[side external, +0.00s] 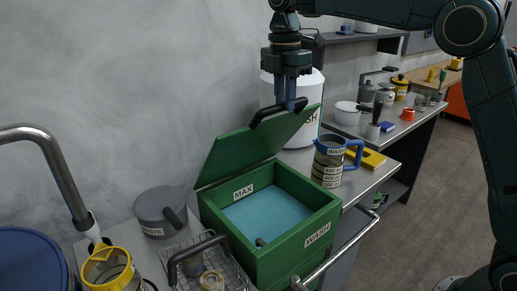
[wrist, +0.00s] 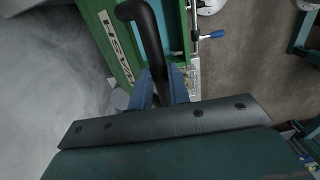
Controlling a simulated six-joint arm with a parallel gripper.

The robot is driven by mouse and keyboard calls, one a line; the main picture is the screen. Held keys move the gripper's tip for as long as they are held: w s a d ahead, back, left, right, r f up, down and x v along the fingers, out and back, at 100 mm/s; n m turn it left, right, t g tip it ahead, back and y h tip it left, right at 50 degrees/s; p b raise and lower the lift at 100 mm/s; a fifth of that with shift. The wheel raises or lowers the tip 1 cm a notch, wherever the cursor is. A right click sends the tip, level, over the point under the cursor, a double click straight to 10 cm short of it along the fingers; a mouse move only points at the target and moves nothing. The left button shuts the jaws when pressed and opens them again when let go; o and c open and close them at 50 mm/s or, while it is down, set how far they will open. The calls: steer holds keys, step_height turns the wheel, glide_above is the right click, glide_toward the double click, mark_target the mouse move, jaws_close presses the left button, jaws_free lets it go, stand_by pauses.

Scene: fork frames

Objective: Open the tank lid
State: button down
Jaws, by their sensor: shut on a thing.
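The green tank (side external: 275,248) stands on the bench, with labels reading WASH and MAX and blue liquid (side external: 266,215) inside. Its green lid (side external: 256,147) is hinged at the left and stands tilted open, its right edge raised well above the rim. A black handle (side external: 279,112) is on the lid's raised edge. My gripper (side external: 290,104) points down and is shut on this handle. In the wrist view the handle (wrist: 146,35) runs between the blue fingers of my gripper (wrist: 160,88); part of the grip is hidden.
A measuring jug with a blue handle (side external: 328,163) stands right behind the tank, near a large white container (side external: 304,82). A grey lidded pot (side external: 161,212), wire basket (side external: 205,264) and yellow-rimmed vessel (side external: 107,268) are at left. A metal faucet (side external: 52,155) rises there.

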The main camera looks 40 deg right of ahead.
steer(key=shift+w+r, duration=0.3)
steer(key=shift+w, duration=0.6)
steer(key=shift+w+r, duration=0.25)
steer(key=shift+w, duration=0.6)
steer(key=c, duration=1.3)
jaws_free()
steer(key=shift+r, duration=0.1)
steer(key=shift+s, duration=0.25)
